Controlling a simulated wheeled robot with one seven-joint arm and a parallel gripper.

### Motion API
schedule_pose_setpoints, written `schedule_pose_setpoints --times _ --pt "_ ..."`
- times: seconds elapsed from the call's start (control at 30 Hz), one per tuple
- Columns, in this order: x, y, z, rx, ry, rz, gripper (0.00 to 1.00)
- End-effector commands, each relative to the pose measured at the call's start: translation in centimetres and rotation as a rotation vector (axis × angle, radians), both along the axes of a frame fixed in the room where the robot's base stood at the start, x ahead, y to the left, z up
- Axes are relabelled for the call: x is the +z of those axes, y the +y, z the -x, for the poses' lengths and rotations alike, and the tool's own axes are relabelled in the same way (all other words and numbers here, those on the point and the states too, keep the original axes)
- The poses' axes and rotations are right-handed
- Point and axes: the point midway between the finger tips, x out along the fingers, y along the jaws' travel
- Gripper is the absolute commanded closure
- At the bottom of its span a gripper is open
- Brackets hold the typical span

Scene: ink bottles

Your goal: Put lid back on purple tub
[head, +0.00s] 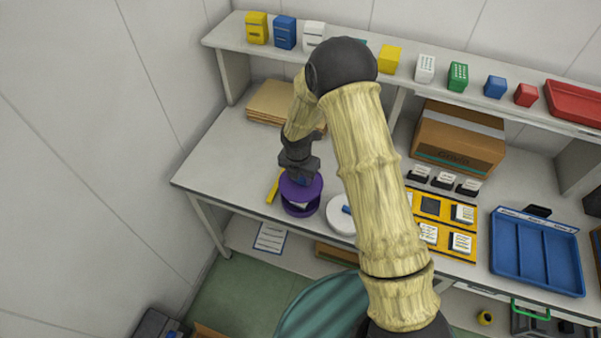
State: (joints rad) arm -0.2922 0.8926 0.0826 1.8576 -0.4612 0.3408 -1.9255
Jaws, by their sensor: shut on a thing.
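The purple tub (299,209) stands on the worktop near its front edge, left of centre. A purple lid (312,189) is right over it, roughly level. A darker band with a pale patch shows between the lid and the tub's lower part. I cannot tell if the lid rests on the rim or is slightly above it. My gripper (299,178) points down over the lid's middle and is shut on it, apparently by a small blue grip. The fingertips are partly hidden.
A yellow tray (463,225), a blue tray (538,256) and a cardboard box (458,139) stand further right.

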Motion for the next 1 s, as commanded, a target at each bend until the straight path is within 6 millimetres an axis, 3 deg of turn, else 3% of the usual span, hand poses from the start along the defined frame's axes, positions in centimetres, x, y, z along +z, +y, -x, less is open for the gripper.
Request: schedule_pose_setpoints --times 0.27,1.0 --pt "-0.6 0.0 0.0 0.0 0.0 0.0 0.83" --pt "-6.1 0.0 0.0 0.0 0.0 0.0 0.83"
